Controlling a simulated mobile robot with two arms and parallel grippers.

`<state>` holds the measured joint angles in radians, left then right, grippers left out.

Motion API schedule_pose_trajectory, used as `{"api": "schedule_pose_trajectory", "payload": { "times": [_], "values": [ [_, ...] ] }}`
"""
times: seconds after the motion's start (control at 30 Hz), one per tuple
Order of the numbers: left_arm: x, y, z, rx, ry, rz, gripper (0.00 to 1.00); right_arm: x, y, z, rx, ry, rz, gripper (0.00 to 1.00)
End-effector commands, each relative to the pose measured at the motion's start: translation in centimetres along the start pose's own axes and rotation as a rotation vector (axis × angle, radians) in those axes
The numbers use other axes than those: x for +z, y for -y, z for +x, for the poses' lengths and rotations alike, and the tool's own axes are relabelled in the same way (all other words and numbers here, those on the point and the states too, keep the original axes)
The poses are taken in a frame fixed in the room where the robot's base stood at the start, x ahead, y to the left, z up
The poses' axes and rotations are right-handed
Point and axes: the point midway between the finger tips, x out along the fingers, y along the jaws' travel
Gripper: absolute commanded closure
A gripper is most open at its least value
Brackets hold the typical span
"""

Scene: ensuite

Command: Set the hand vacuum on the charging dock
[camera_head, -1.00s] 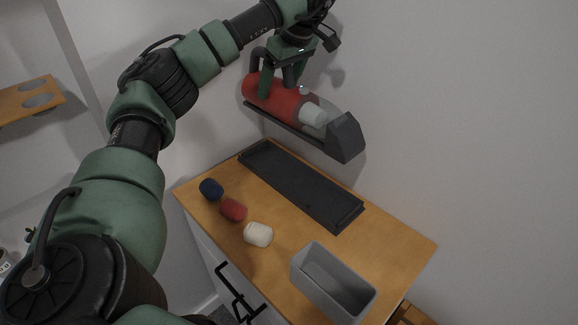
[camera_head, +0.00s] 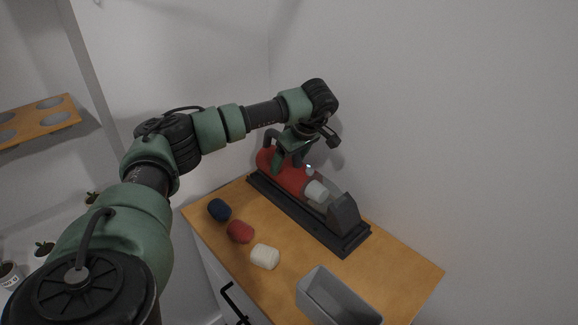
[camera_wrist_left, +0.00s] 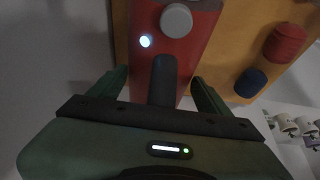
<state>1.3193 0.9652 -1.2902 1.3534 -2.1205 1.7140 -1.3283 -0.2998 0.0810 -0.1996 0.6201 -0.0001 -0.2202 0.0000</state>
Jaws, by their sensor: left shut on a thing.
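The hand vacuum has a red body (camera_head: 294,180), a pale front part and a dark grey nozzle (camera_head: 343,212). It lies along the dark charging dock (camera_head: 356,237) on the wooden cabinet top, at or just above the dock's surface; I cannot tell whether it touches. My left gripper (camera_head: 283,162) is shut on the vacuum's dark handle from above. In the left wrist view the dark handle (camera_wrist_left: 163,80) lies between the green fingers, with the red body (camera_wrist_left: 190,50) and a lit light beyond. My right gripper is not in view.
A blue roll (camera_head: 219,209), a red roll (camera_head: 240,231) and a white roll (camera_head: 265,256) lie left of the dock on the cabinet top (camera_head: 400,270). A grey open bin (camera_head: 335,298) stands at the front. A wall rises close behind the dock. A wooden shelf with holes (camera_head: 40,120) is at left.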

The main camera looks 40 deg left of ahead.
Motion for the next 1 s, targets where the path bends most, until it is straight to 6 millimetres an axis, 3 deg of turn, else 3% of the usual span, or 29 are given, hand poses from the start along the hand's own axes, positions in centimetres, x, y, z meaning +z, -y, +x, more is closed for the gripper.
{"api": "schedule_pose_trajectory", "payload": {
  "times": [0.17, 0.47, 0.5, 0.57, 0.87, 1.0],
  "values": [
    [0.8, 0.0, 1.9, 0.001, -0.002, -0.001, 0.60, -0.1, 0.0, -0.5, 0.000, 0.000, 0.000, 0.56],
    [0.9, -0.1, 2.1, 0.002, -0.002, -0.002, 0.60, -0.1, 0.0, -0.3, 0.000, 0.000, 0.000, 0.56],
    [1.0, 0.0, 2.3, -0.001, -0.001, 0.000, 0.16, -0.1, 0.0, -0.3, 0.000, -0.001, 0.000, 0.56],
    [1.0, 0.0, 2.3, -0.001, -0.001, 0.000, 0.00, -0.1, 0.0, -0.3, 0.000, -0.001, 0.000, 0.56],
    [0.9, 0.0, 2.0, 0.000, 0.000, 0.000, 0.00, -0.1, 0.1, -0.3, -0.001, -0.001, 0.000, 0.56],
    [1.0, -0.1, 0.4, 0.004, 0.000, -0.001, 0.00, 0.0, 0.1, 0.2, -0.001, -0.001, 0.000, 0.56]
  ]
}}
